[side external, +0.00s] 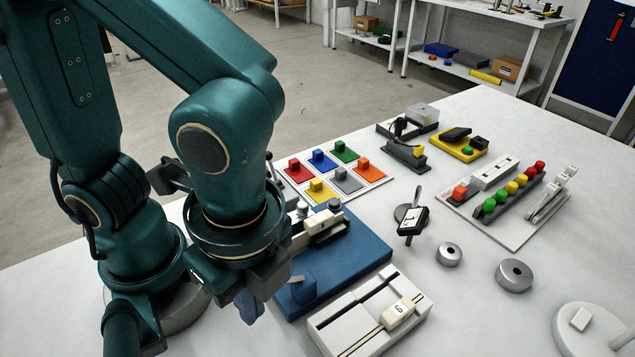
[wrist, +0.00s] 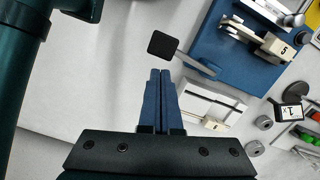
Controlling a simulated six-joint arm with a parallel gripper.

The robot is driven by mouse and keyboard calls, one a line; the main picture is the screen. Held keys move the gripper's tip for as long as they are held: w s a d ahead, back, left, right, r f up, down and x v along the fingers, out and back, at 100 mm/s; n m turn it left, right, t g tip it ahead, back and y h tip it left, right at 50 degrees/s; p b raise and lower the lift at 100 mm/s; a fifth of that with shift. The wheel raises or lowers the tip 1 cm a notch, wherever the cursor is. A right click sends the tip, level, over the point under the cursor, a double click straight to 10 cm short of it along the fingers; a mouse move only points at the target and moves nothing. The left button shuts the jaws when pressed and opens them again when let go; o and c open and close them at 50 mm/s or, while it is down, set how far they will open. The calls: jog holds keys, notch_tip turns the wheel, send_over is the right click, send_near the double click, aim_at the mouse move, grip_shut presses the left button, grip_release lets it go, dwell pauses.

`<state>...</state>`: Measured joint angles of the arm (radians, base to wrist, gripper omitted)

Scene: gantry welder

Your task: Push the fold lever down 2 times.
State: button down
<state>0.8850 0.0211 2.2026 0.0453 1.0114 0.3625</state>
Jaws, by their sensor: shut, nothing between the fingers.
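The fold lever is most likely the grey bar with a square black pad (wrist: 162,45) that sticks out from the blue machine (wrist: 212,42) in the wrist view. In the side view the blue machine (side external: 362,257) stands beside my arm, and my gripper hides most of the lever. My gripper (wrist: 160,72) is shut and empty, its two blue fingers together. In the wrist picture its tips lie just below the pad, and I see no contact; the height between them is hard to tell. In the side view my gripper (side external: 250,308) hangs left of the machine's near end.
A white slide unit (side external: 340,318) marked 6 stands in front of the blue machine. A board of coloured blocks (side external: 340,180) lies behind it. Grey rings (side external: 514,275), a small tilted display (side external: 412,220) and a panel with coloured knobs (side external: 510,190) stand to the right.

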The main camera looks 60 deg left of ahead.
jog(key=r, duration=0.5)
jog(key=shift+d, duration=0.25)
dwell(0.3)
jog(key=a+r, duration=0.2)
jog(key=r, duration=0.2)
jog(key=shift+s+a+r, duration=0.2)
jog(key=shift+s+a, duration=0.15)
jog(key=shift+a, duration=0.05)
jog(key=f, duration=0.5)
jog(key=shift+s+a, duration=0.15)
jog(key=shift+a, duration=0.1)
jog(key=shift+a+f, duration=0.1)
jog(key=shift+f, duration=0.9)
